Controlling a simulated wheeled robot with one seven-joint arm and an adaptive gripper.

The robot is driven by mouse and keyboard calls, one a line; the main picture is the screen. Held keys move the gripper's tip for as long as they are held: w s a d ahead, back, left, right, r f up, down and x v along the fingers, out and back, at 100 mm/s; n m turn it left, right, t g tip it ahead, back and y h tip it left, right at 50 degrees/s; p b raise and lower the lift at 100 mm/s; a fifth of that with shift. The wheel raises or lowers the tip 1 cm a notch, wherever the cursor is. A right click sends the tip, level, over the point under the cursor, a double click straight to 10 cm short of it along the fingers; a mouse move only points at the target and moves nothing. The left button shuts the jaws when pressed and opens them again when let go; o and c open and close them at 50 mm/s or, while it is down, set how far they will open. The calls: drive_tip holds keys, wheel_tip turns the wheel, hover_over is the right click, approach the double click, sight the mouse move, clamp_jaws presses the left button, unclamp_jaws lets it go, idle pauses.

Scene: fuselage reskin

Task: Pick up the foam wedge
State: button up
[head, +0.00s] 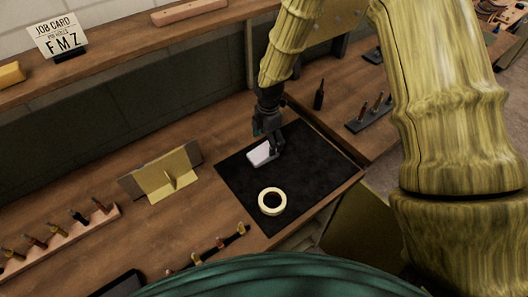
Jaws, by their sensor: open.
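A small pale block (259,156), which looks like the foam wedge, lies on a black mat (240,188) on the wooden bench. My gripper (274,147) reaches down over the mat at the block's right end. Its dark fingers overlap the block's right edge in the picture. My gripper is open. The fingertips are small and dark, so I cannot tell whether they touch the block or straddle it.
A cream tape roll (272,201) lies on the mat in front of the block. A yellowish angled bracket (166,177) stands to the left. Tool racks (60,240) line the bench's lower left, and a dark bottle (320,95) stands behind right. A shelf (130,50) runs above.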

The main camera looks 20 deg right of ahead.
sight(263, 153)
drive_tip(key=shift+w+f+p, duration=0.1)
drive_tip(key=shift+f+p, duration=0.2)
drive_tip(key=shift+f, duration=0.3)
drive_tip(key=shift+s+f+p, duration=0.65)
drive_tip(key=shift+s+p, duration=0.15)
drive_tip(key=shift+s, duration=0.15)
drive_tip(key=shift+w+f, duration=0.6)
drive_tip(key=shift+f, duration=0.35)
drive_tip(key=shift+s+r, duration=0.25)
drive_tip(key=shift+s, duration=0.1)
drive_tip(key=shift+c, duration=1.4)
drive_tip(key=c, duration=0.6)
